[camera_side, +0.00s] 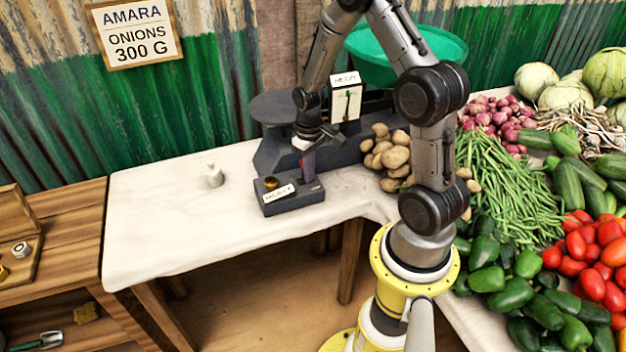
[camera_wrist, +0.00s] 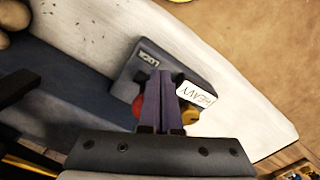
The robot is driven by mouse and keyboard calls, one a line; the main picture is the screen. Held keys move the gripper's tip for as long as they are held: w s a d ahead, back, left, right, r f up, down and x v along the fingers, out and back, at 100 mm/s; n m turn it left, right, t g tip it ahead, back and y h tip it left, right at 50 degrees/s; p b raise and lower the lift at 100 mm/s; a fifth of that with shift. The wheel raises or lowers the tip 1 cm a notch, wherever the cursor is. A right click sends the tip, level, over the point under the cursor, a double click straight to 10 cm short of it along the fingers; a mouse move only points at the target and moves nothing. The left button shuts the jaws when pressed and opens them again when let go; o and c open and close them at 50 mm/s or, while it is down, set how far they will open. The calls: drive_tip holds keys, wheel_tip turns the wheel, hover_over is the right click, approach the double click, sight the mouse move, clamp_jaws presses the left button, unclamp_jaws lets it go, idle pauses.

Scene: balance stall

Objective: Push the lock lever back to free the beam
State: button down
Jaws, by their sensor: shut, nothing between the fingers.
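The balance (camera_side: 272,152) is a dark grey scale standing on the white-covered table, with a round pan (camera_side: 283,107) on its left and a white dial housing (camera_side: 345,98). A low grey block at its front (camera_side: 297,202) carries "LOCK" lettering in the wrist view (camera_wrist: 152,58). A red knob, apparently the lock lever's (camera_wrist: 138,106), shows beside my fingers; the rest of the lever is hidden. My gripper (camera_side: 308,178) is shut and empty, pointing down at the block; it also shows in the wrist view (camera_wrist: 160,74). I cannot tell whether it touches the lever.
A white "HEAVY" tag (camera_wrist: 197,94) and a brass knob (camera_wrist: 190,116) sit on the block's left end. Potatoes (camera_side: 392,155) lie right of the balance. The table's front left (camera_side: 165,235) is clear.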

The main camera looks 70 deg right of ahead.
drive_tip(key=shift+w+d, duration=0.1)
drive_tip(key=shift+w+d+r, duration=0.15)
drive_tip(key=shift+w+d, duration=0.15)
drive_tip(key=shift+d, duration=0.05)
wheel_tip(320, 180, up, 6)
drive_tip(key=s+a, duration=0.1)
drive_tip(key=shift+s+a, duration=0.25)
idle(0.4)
